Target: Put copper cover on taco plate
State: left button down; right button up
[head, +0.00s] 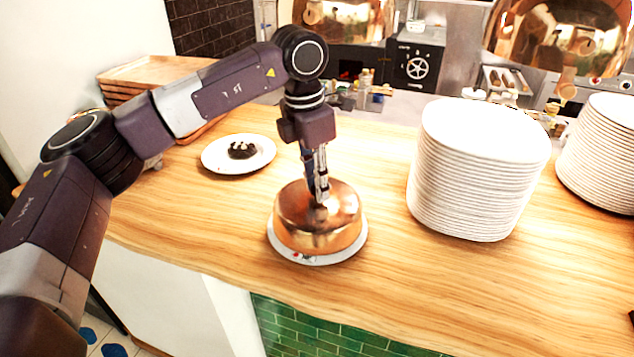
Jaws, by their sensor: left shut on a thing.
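The copper cover (300,231) is a round, shiny dome in the middle of the head view. It sits over a white plate (343,256), whose rim shows around the cover's lower edge. A little of the food shows at the front rim; the rest is hidden under the cover, so I cannot tell if it is a taco. My left gripper (321,199) points down from above and is shut on the knob at the cover's top. I cannot tell whether the cover rests fully on the plate. My right gripper is not in view.
A white plate with dark food (212,158) lies to the left behind the cover. A tall stack of white plates (476,170) stands to the right, another (603,155) at the far right. Wooden trays (150,70) are at the back left. The wooden counter (420,290) is clear in front.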

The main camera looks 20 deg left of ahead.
pick_arm(q)
jog(key=shift+f, duration=0.1)
dwell(0.4)
jog(key=shift+f+b, duration=0.35)
dwell(0.5)
jog(key=c, duration=1.1)
grip_release()
jog(key=shift+r+p, duration=1.7)
jog(key=shift+r, duration=0.85)
jog(key=shift+s+f, duration=0.1)
